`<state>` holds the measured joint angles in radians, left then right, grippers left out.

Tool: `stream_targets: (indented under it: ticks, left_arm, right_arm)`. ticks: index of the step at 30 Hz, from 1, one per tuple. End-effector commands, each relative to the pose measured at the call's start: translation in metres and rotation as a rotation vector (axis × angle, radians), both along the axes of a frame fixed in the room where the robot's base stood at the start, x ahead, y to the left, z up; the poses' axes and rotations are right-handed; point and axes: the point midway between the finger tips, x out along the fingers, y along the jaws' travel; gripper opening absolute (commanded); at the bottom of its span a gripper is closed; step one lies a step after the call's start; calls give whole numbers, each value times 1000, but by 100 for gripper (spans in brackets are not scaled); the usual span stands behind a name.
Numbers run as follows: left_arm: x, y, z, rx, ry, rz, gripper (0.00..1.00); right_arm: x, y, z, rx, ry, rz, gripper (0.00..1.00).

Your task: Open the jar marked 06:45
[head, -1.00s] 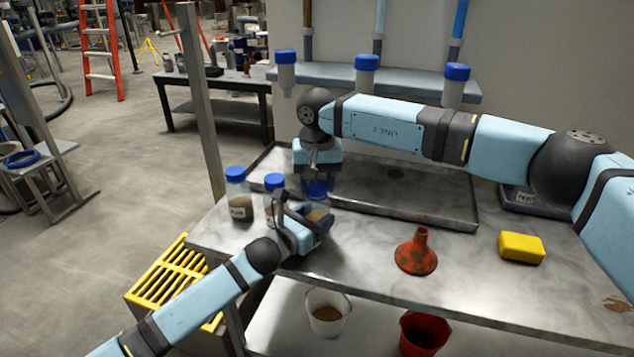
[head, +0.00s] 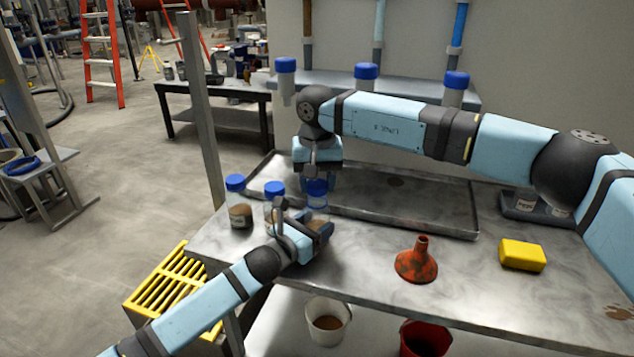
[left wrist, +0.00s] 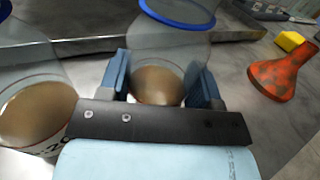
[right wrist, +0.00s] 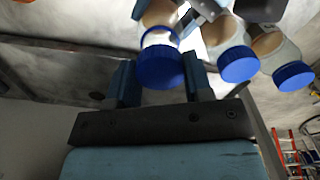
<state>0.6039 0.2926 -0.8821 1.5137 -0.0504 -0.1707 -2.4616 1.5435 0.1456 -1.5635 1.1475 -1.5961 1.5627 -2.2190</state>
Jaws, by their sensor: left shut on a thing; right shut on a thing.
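A clear jar with brown sediment and a blue lid (head: 317,187) stands on the bench near the tray's front left corner. My left gripper (head: 303,232) is shut around the jar's body, which shows between its fingers in the left wrist view (left wrist: 165,55). My right gripper (head: 318,176) points down from above, shut on the blue lid, which shows between its fingers in the right wrist view (right wrist: 161,68).
Two similar blue-lidded jars, one at the far left (head: 239,214) and one close beside the held jar (head: 273,190), stand nearby. A metal tray (head: 440,223) lies behind. An orange funnel (head: 417,264) and a yellow sponge (head: 522,255) stand to the right, with clear bench between.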

Motion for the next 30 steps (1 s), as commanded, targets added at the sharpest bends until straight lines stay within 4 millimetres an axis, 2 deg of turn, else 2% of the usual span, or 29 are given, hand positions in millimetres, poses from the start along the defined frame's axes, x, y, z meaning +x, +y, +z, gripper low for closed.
stream_targets:
  ticks: [9,16,17,20,30]
  left_arm:
    - [0,0,0,1,1,0,0]
    - [0,0,0,0,0,0,0]
    - [0,0,0,1,1,0,63]
    - [0,0,0,0,0,0,86]
    - [-2,2,0,1,0,0,88]
  right_arm:
    - [0,0,36,1,-2,0,18]
    - [0,0,38,0,0,0,18]
    - [0,0,39,0,0,0,18]
    - [0,0,39,0,0,0,18]
    - [0,0,39,0,0,0,18]
